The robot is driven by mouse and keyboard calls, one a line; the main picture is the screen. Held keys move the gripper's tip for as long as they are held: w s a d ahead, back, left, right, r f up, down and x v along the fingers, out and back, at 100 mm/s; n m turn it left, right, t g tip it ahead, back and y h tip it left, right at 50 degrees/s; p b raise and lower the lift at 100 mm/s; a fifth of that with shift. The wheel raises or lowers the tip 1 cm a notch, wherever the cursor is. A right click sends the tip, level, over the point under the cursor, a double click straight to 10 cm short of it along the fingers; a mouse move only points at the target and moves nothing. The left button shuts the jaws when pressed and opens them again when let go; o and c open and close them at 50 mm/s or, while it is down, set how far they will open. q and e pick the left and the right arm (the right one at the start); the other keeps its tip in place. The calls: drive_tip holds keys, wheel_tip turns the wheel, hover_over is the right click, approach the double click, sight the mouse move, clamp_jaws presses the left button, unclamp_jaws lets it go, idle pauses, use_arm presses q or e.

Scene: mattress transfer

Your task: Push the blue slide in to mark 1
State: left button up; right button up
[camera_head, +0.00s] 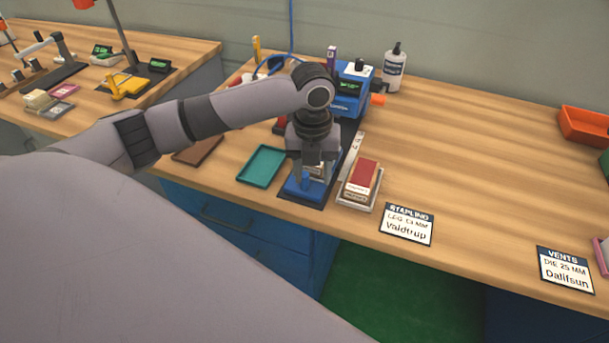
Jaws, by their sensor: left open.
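The blue slide (297,189) lies near the front edge of the wooden bench, on a dark base at the front of a blue machine (349,97). My left gripper (311,172) points down over the slide, its fingers open around or just above the slide's upright part; whether they touch it I cannot tell. Something pale shows between the fingers, partly hidden. A white strip (352,153) with small dark marks runs beside the slide; I cannot make out mark 1. My left wrist hides the middle of the machine. My right gripper is not in view.
A teal tray (261,167) lies left of the slide. A red-topped stack (363,177) stands close on its right. Label cards (407,224) lie along the front edge. A white bottle (395,68) stands behind. The bench to the right is mostly clear.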

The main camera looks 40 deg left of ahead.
sight(304, 174)
use_arm(q)
drive_tip(key=a+r, duration=0.1)
drive_tip(key=w+a+r+m, duration=0.1)
drive_tip(key=a, duration=0.1)
drive_tip(key=shift+w+r, duration=0.1)
drive_tip(key=shift+r, duration=0.05)
drive_tip(key=shift+f, duration=3.45)
clamp_jaws()
